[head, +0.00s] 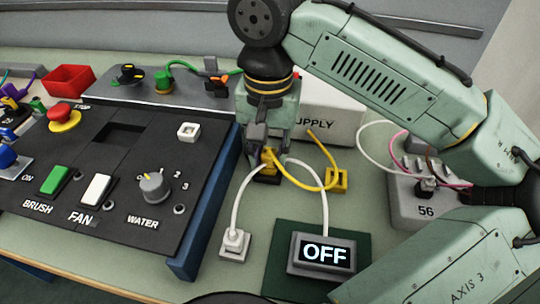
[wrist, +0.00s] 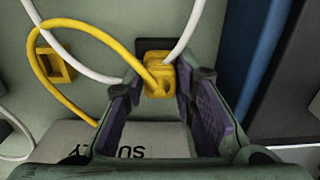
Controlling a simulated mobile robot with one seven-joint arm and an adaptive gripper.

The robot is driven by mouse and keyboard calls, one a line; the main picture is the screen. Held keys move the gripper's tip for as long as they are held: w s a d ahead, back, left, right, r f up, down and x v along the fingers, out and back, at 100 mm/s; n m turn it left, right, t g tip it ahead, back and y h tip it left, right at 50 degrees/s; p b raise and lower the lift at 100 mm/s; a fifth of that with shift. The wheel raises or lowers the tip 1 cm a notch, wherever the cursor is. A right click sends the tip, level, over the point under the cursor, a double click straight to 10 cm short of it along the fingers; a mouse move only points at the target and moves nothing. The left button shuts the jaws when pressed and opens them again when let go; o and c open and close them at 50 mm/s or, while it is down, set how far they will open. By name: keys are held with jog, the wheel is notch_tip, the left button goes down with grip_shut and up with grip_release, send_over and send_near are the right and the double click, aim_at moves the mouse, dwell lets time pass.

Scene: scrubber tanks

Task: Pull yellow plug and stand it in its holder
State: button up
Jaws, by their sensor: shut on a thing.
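The yellow plug (head: 268,156) is between the fingers of my gripper (head: 267,150), left of the middle in the head view. In the wrist view the yellow plug (wrist: 158,80) sits between the two dark finger pads, near their tips. A dark block (wrist: 152,46) lies just beyond the plug; I cannot tell whether the plug is seated in it or just above it. A yellow cable (head: 334,160) loops from the plug toward the supply box. A small yellow square holder (head: 337,180) with a dark opening stands to the right, empty; it also shows in the wrist view (wrist: 56,63).
The pale supply box (head: 340,125) stands behind my gripper. A black control panel (head: 100,180) with a blue edge is on the left. A white cable arches near the plug, between a white plug (head: 234,242) and the OFF display (head: 324,254). A grey socket strip (head: 415,200) lies right.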

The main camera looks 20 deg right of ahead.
aim_at(269, 152)
grip_shut()
jog(key=o, duration=1.4)
grip_release()
jog(key=shift+c, duration=0.2)
jog(key=shift+r, duration=0.1)
notch_tip(269, 152, up, 12)
